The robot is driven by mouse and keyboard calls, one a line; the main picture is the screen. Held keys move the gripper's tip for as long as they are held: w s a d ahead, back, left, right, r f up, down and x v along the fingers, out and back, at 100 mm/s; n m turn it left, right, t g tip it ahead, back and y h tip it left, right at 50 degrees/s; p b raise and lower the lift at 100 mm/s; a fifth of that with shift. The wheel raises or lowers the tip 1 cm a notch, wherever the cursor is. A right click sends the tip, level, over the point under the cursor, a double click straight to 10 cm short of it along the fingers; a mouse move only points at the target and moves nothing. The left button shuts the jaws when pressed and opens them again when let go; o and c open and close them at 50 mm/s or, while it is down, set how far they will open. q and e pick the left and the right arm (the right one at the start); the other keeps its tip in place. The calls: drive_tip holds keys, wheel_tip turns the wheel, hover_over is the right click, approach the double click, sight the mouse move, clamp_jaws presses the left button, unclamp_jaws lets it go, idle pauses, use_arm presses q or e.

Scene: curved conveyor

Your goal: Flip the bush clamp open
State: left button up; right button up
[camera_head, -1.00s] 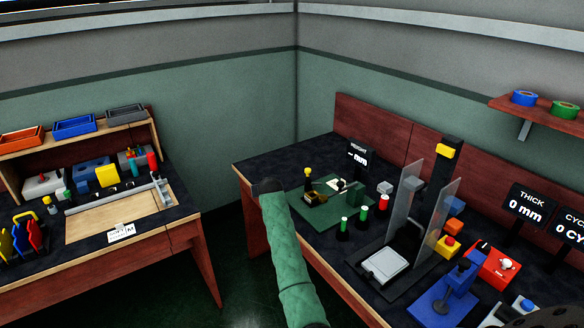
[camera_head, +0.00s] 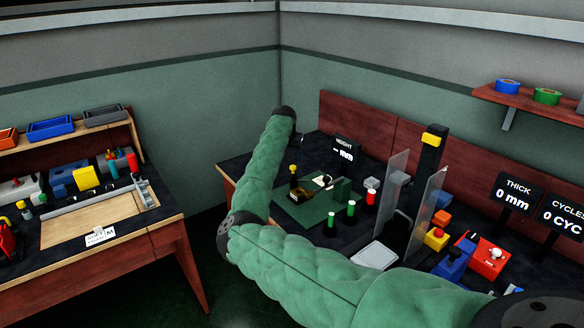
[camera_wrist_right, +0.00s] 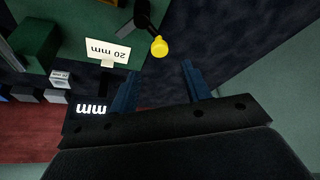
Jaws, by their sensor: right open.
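The clamp with a yellow knob (camera_head: 293,169) and a dark lever stands on a green plate (camera_head: 306,217) at the far end of the right bench. In the right wrist view the yellow knob (camera_wrist_right: 159,47) sits at the end of the dark lever (camera_wrist_right: 143,17). My right gripper (camera_wrist_right: 158,82) is open and empty, its two blue fingers apart just below the knob in the picture and not touching it. In the head view the right gripper is mostly hidden behind my arm's end. My left gripper is not in view.
A white "20 mm" card (camera_wrist_right: 108,48) stands beside the lever. A green block (camera_wrist_right: 35,42) is at the left of the wrist view. Green cylinders (camera_head: 350,208) and a red-topped one (camera_head: 371,197) stand near the plate. A height display (camera_head: 345,152) stands behind.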

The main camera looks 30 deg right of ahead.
sight(293, 166)
drive_tip(key=p+x, duration=0.1)
drive_tip(key=x, duration=0.5)
drive_tip(key=shift+f, duration=0.15)
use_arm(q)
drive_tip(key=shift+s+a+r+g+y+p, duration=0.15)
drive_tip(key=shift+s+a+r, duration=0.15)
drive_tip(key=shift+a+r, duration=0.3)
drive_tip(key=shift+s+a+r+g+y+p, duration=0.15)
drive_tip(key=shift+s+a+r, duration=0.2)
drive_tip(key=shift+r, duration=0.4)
use_arm(e)
drive_tip(key=shift+w+d+f, duration=0.15)
drive_tip(key=shift+d+f, duration=0.05)
drive_tip(key=shift+f, duration=0.45)
drive_tip(key=c, duration=1)
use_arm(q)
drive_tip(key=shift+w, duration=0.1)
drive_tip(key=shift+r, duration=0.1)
